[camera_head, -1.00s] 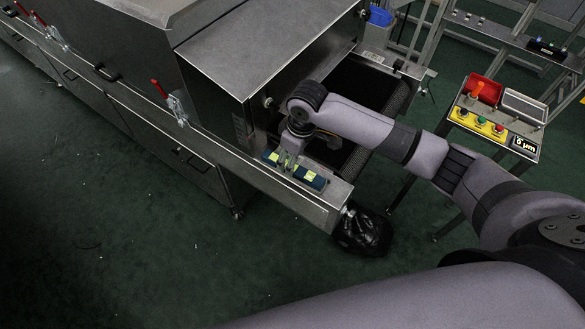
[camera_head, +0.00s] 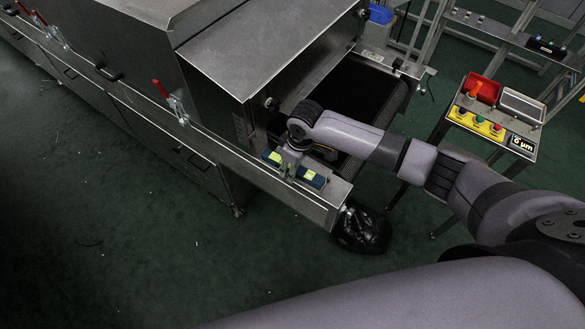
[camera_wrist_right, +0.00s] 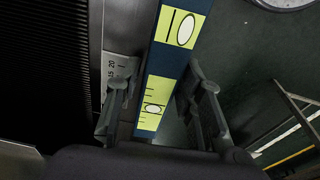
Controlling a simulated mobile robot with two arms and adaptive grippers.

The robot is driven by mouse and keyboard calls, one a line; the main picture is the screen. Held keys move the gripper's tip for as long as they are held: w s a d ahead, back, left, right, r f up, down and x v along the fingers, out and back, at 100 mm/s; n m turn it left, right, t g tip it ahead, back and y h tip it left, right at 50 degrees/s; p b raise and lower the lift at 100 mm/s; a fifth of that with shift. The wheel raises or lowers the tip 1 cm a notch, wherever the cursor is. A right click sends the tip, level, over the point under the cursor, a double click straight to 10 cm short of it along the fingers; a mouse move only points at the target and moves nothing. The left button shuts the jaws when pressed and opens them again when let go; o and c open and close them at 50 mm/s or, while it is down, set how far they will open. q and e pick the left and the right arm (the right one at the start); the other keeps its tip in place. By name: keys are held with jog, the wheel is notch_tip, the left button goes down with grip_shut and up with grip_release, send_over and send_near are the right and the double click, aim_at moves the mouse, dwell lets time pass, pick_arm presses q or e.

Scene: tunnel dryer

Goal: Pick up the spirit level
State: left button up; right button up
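The spirit level (camera_head: 313,180) is a dark blue bar with yellow-green vial windows. It lies on the narrow metal ledge at the end of the dryer; its middle is hidden by my right gripper (camera_head: 290,172) in the head view. In the right wrist view the spirit level (camera_wrist_right: 178,62) runs between the two fingers of my right gripper (camera_wrist_right: 162,98). The fingers are open, one on each side of the bar, with a gap showing at least on the left. My left gripper is not in view.
The dryer's steel hood (camera_head: 265,50) rises behind the ledge (camera_head: 338,192), beside the dark conveyor belt (camera_head: 355,90). A black bag (camera_head: 362,230) sits on the floor below the ledge.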

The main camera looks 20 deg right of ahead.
grip_shut()
jog(key=shift+w+r, duration=0.15)
jog(key=shift+r, duration=0.05)
dwell(0.6)
